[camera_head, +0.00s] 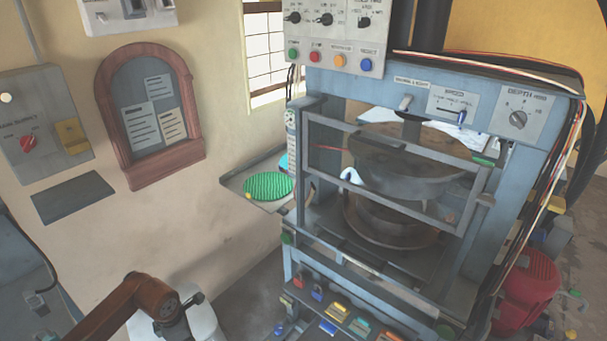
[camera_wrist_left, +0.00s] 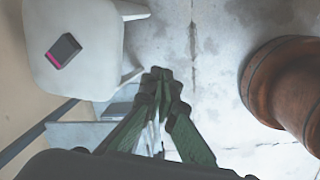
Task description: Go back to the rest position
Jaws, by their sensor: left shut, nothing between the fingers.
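My left gripper (camera_wrist_left: 160,78) has green fingers that meet at the tips in the left wrist view, with nothing between them. It points down over a pale, cracked floor. In the head view my left arm comes in at the lower left, and its finger tips cannot be made out there. The arm is clear of the plate press (camera_head: 312,228), which stands to its right. My right gripper is in neither view.
A white stool (camera_wrist_left: 70,42) carries a small dark box with a pink edge (camera_wrist_left: 63,50). A green ribbed disc (camera_head: 268,185) lies on a side tray (camera_head: 238,183) left of the press. A red rounded object (camera_head: 530,278) stands right of the press. Bare floor shows below the gripper.

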